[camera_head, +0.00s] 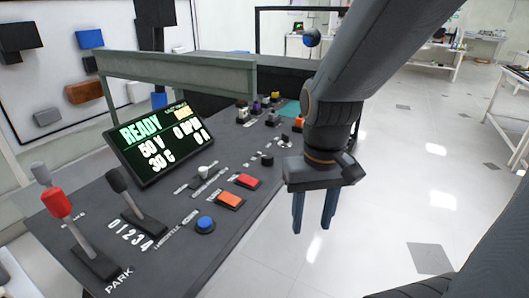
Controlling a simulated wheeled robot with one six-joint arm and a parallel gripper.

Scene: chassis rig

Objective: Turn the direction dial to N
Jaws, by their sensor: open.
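A dark sloping control panel (165,250) fills the left and middle of the head view. No control on it is legibly marked as the direction dial. A small black knob (267,158) sits near the panel's right side, and a grey-white knob (205,172) stands by a row of small white lettering. I cannot tell which is the dial or where it points. My gripper (313,222) is open and empty, fingers pointing down. In the picture it is right of the panel edge, against the floor, apart from the knobs.
A screen (160,140) reads READY. A red-topped lever (58,205) and a black lever (120,183) stand front left. A blue button (205,223), orange switch (230,200) and red switch (248,181) lie mid-panel. A grey rail (180,75) crosses behind. Open floor lies right.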

